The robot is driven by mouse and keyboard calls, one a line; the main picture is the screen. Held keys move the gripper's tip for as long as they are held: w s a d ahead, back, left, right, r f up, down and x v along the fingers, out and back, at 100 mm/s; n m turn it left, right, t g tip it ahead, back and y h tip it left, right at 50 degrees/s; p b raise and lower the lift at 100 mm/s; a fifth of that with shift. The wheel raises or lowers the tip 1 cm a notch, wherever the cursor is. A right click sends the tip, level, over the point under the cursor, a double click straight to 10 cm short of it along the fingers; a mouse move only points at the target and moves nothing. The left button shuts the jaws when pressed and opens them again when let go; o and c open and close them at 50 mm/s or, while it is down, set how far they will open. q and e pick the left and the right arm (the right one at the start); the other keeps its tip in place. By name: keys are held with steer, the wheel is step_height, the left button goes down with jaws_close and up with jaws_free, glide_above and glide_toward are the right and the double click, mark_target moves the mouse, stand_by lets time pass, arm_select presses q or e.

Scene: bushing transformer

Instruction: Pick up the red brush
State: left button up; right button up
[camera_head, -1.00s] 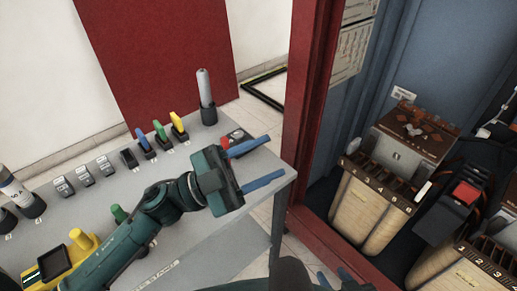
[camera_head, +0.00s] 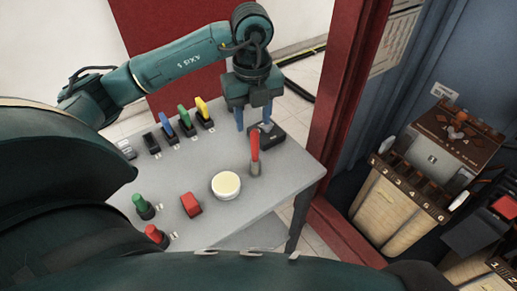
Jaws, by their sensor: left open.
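The red brush (camera_head: 254,154) appears to be the upright item with a red handle and a greyish lower end on the grey table, near its right end. My left gripper (camera_head: 254,123) comes down over the table from behind, with its two blue fingers apart and pointing down. It is empty. In the picture the fingers lie just above the brush handle's top, one on each side. I cannot tell whether they touch it. My right gripper is not in view.
On the grey table (camera_head: 290,183) a dark block (camera_head: 272,134) stands beside the fingers. A round cream-topped container (camera_head: 226,185), a red item (camera_head: 190,204) and yellow (camera_head: 203,108), green and blue handled tools stand nearby. A red post (camera_head: 343,110) rises to the right.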

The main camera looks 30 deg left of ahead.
mark_target(254, 143)
arm_select(q)
steer(key=f, duration=0.3)
steer(key=f+p, duration=0.1)
steer(key=f, duration=0.5)
steer(key=shift+w+a, duration=0.1)
steer(key=shift+w, duration=0.2)
steer(key=shift+c, duration=0.2)
jaws_close()
